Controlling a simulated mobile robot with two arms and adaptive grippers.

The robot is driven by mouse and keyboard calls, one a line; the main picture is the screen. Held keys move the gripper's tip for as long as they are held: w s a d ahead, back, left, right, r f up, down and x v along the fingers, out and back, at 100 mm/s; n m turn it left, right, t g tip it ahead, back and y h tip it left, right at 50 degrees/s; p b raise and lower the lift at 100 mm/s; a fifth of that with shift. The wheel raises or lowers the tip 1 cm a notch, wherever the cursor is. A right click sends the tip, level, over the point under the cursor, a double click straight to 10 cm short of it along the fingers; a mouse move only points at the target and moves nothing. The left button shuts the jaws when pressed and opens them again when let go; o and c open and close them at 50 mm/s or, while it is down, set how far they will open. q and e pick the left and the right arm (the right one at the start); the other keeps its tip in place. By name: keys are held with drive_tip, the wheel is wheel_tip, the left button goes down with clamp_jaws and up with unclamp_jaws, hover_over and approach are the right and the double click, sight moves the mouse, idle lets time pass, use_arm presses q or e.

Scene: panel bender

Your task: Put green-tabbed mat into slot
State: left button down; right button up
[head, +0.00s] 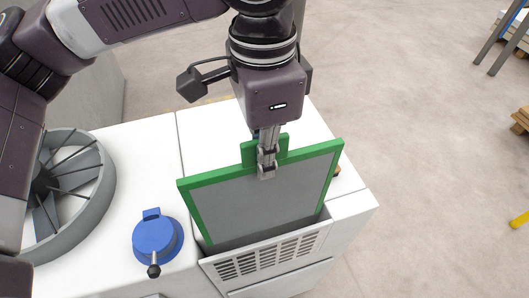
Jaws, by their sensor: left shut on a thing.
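The green-tabbed mat (257,199) is a flat grey panel with a green frame and a green tab at its top edge. My left gripper (267,167) points down from above and is shut on the tab. The mat stands nearly upright, a little tilted in the picture. Its lower edge is down at the slot (270,234) in the white machine, behind a vented front. The mat's bottom edge is hidden, so I cannot tell how deep it sits. My right gripper is not in view.
The white machine top (142,150) surrounds the slot. A blue cap with a lever (155,236) sits left of the slot, and a round grey fan housing (99,199) is further left. Pale open floor (430,180) lies right. Wooden pallets (521,120) show at the right edge.

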sight(264, 219)
use_arm(q)
drive_tip(key=shift+f, duration=0.15)
drive_tip(key=shift+f+b, duration=4.55)
drive_tip(key=shift+f, duration=5.75)
drive_tip(key=c, duration=2)
unclamp_jaws()
drive_tip(key=shift+r, duration=0.1)
wheel_tip(264, 219, up, 12)
drive_tip(key=shift+f, duration=0.1)
